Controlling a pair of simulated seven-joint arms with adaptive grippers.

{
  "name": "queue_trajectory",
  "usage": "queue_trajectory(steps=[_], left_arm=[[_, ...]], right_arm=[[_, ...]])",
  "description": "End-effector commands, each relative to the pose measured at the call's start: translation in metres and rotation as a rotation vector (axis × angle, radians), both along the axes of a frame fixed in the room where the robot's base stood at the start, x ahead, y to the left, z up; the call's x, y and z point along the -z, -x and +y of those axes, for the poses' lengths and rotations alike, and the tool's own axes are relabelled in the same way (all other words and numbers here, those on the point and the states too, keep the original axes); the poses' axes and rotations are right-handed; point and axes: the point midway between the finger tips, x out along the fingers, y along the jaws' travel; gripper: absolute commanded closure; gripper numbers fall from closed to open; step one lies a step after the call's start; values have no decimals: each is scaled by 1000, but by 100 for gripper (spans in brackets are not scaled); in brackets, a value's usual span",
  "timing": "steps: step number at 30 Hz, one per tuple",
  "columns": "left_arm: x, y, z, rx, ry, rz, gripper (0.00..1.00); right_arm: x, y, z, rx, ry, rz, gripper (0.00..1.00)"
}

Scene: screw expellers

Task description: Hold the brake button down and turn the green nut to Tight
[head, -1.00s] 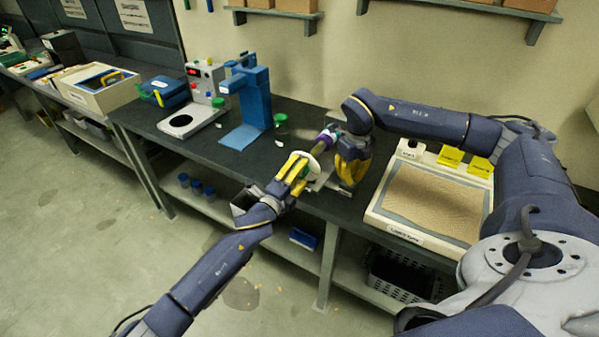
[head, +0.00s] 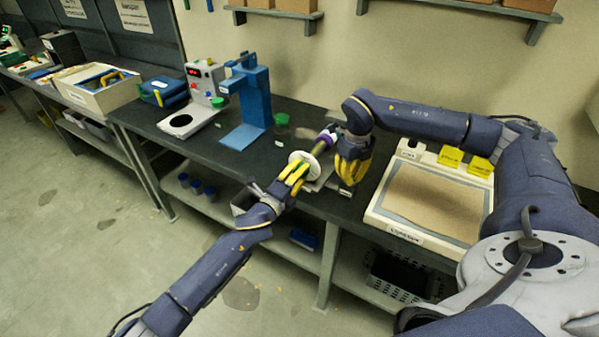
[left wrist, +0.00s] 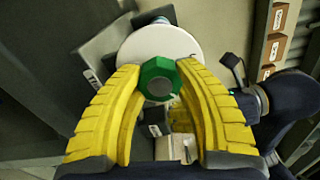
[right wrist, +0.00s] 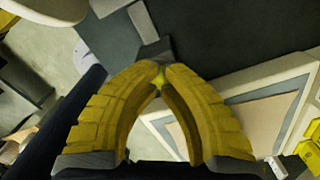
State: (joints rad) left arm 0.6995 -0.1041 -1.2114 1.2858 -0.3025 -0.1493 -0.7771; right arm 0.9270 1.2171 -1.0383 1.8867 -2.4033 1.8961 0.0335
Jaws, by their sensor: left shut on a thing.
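The screw expeller (head: 325,142) has a shaft with a purple collar and a white disc (head: 312,162) facing my left side. The green nut (left wrist: 158,80) sits in front of the white disc (left wrist: 150,42) in the left wrist view. My left gripper (head: 297,170) is shut on the nut, with yellow fingers on both sides of it. A grey plate with a partly readable label (left wrist: 92,77) stands beside the disc. My right gripper (head: 352,175) has its fingertips together (right wrist: 158,70) by a grey block (right wrist: 155,50). I cannot make out the brake button.
A sand tray (head: 432,200) stands right of my right gripper. A blue press (head: 255,95) and a control box (head: 205,80) stand on the bench at left.

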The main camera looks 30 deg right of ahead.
Motion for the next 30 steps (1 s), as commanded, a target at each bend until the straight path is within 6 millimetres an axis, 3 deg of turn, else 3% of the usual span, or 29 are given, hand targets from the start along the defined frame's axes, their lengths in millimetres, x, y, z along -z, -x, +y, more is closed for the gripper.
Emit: queue_trajectory(steps=[9,19,20,21,27,30], left_arm=[[0,-1,0,0,-214,-398,87],[0,0,0,-1,-242,-449,88],[0,0,0,-1,-241,-448,65],[0,0,0,-1,-241,-448,60],[0,0,0,0,-241,-446,38],[0,0,0,0,-241,-446,38]], right_arm=[[1,0,0,0,0,1,100],[1,0,0,0,0,1,100],[1,0,0,0,0,1,100],[1,0,0,0,0,1,100],[1,0,0,0,0,1,100],[1,0,0,0,0,1,100]])
